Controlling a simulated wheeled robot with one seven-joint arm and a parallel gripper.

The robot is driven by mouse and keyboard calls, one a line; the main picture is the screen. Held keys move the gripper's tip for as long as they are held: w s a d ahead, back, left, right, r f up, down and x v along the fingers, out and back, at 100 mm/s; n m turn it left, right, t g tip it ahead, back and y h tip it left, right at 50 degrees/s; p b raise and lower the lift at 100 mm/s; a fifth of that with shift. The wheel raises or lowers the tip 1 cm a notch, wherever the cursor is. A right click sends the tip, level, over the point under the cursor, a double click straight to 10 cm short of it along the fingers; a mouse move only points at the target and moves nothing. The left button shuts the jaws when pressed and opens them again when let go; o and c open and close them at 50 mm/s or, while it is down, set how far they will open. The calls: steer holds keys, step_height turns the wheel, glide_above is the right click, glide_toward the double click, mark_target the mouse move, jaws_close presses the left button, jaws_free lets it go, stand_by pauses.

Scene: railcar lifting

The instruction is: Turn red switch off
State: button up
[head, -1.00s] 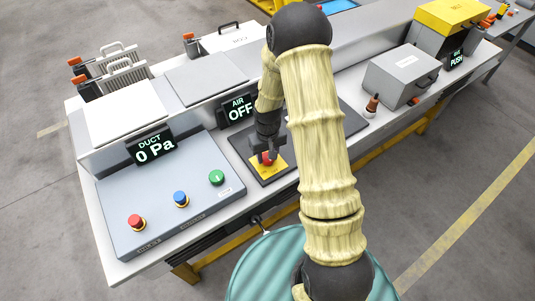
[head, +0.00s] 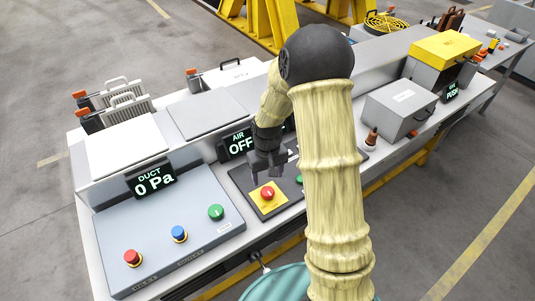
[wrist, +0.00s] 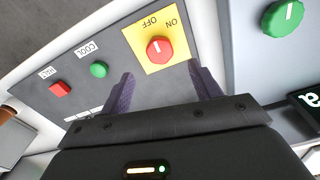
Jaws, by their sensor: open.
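The red switch (head: 267,194) is a round red knob on a yellow plate (head: 277,203), set in a dark panel. In the wrist view the red switch (wrist: 160,49) has a white pointer mark and sits below the printed OFF and ON labels. The mark runs nearly up the picture, towards the labels; I cannot tell exactly which one it meets. The AIR display (head: 238,143) behind reads OFF. My gripper (head: 266,173) is just above and behind the knob, apart from it. In the wrist view its fingers (wrist: 160,88) are spread and empty.
A grey panel at left carries a red (head: 132,258), a blue (head: 179,233) and a green knob (head: 216,212). A grey box (head: 400,108) stands further right.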

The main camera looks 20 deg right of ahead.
step_height(320, 180, up, 10)
stand_by(0.3)
stand_by(0.3)
steer(key=s+r+m+t, duration=0.1)
steer(key=s+r+t, duration=0.1)
steer(key=s, duration=1.2)
steer(key=shift+s+r+m+t+p, duration=0.15)
steer(key=shift+s+m+t+p, duration=0.15)
steer(key=shift+s, duration=0.05)
stand_by(0.4)
